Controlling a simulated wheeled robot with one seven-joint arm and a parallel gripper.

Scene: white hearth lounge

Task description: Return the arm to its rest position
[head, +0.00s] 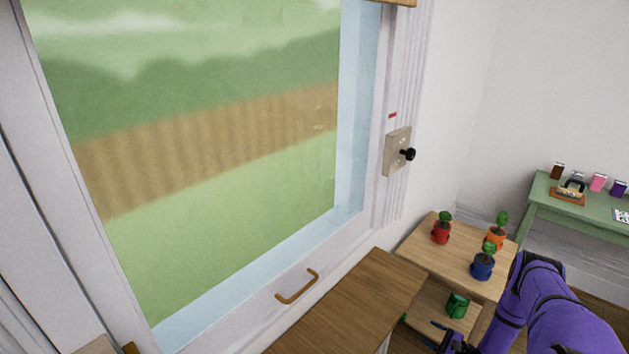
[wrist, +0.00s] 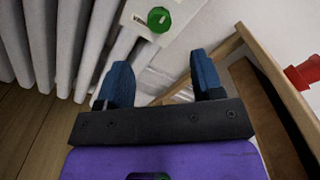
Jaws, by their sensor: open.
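My gripper (head: 440,336) shows at the bottom of the head view, at the end of my purple arm, beside the lower level of a small wooden plant stand (head: 412,246). In the wrist view its two blue fingers (wrist: 162,80) are spread apart with nothing between them. My arm comes in from the lower right of the head view and partly hides the stand's right side.
The stand's top holds a red pot (head: 440,234), an orange pot (head: 495,240) and a blue pot (head: 482,267); a green pot (head: 457,305) is below. A wooden-topped cabinet (head: 350,305) is left. A green table (head: 575,204) stands right. White slats (wrist: 75,40) are near my gripper.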

